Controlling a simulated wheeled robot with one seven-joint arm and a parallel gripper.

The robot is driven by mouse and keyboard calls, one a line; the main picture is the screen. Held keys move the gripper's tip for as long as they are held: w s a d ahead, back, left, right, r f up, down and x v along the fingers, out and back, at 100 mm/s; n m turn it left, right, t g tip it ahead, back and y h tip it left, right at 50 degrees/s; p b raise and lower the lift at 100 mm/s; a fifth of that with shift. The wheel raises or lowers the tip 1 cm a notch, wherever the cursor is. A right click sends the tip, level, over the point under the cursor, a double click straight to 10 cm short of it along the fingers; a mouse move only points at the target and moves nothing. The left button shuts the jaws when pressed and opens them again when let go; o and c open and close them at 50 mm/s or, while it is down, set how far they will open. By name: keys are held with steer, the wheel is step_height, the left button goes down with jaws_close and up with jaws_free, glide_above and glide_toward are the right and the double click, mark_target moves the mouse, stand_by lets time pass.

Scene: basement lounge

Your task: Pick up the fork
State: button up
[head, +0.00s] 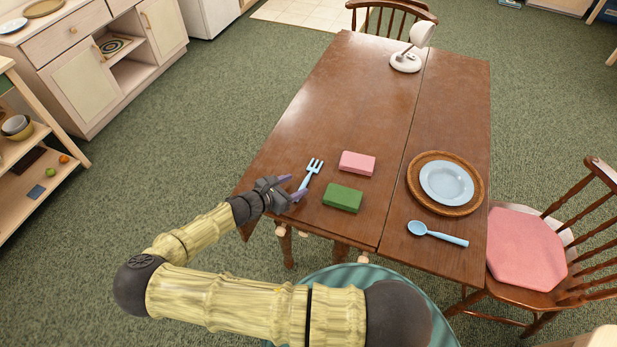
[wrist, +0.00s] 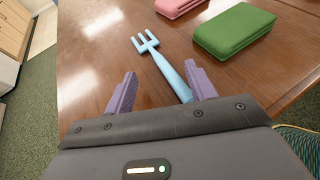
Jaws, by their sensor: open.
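A light blue fork (head: 312,172) lies on the wooden table (head: 357,105) near its front left edge, tines pointing away from me. My gripper (head: 290,188) is open at the fork's handle end. In the wrist view the fork (wrist: 165,67) lies ahead of my gripper (wrist: 160,84), with its handle running down close to the right finger. The two purple fingers are apart with nothing held. The handle's end is partly hidden by the right finger, and I cannot tell whether they touch.
A pink block (head: 357,163) and a green block (head: 342,198) lie right of the fork. A blue plate (head: 446,183) on a woven mat (head: 418,190) and a blue spoon (head: 438,234) are farther right. A white lamp (head: 406,62) stands at the far end. The table's middle is clear.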

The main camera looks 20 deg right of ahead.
mark_target(304, 182)
steer(key=x, duration=0.4)
steer(key=shift+d+p, duration=0.2)
steer(key=shift+p, duration=0.15)
jaws_close()
